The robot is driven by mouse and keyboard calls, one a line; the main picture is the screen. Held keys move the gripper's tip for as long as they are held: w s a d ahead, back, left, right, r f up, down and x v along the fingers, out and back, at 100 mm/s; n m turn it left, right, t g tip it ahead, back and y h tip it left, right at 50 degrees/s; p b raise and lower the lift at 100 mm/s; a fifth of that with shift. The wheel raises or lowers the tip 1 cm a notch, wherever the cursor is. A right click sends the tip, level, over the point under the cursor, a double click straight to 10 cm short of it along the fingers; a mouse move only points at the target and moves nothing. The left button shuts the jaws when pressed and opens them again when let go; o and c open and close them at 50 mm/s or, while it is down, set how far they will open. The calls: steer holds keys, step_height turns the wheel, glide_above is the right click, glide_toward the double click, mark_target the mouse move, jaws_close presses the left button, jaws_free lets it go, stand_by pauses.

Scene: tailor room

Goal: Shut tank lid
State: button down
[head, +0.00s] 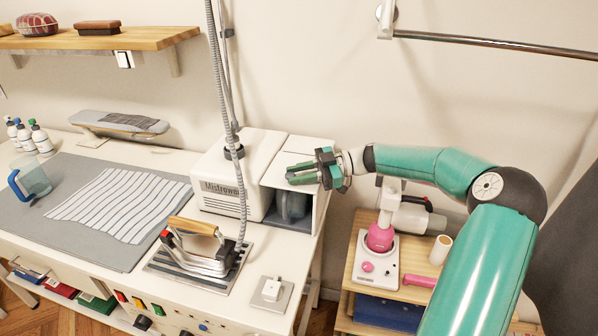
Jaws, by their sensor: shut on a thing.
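A white steam unit (227,178) lettered "Mistrower" stands at the back right of the white table. An open-fronted bay (319,209) at its right side holds a dark grey tank (291,204). My gripper (297,174) is in front of the upper part of this bay, above the tank, with its fingers pointing left. It is shut on what seems to be the tank lid. The fingers cover most of the held part, so the lid's outline and angle cannot be made out.
An iron (200,250) rests on its plate left of the bay, with a grey hose (229,130) rising from the table. A small white switch block (271,289) is at the front. A wooden stand (352,290) with a pink-and-white device (380,240) is below my arm.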

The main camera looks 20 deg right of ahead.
steer(key=shift+f, duration=0.1)
steer(key=c, duration=1.2)
jaws_free()
steer(key=v, duration=1.3)
steer(key=shift+s+d, duration=0.1)
steer(key=shift+d, duration=0.3)
steer(key=shift+a, duration=0.1)
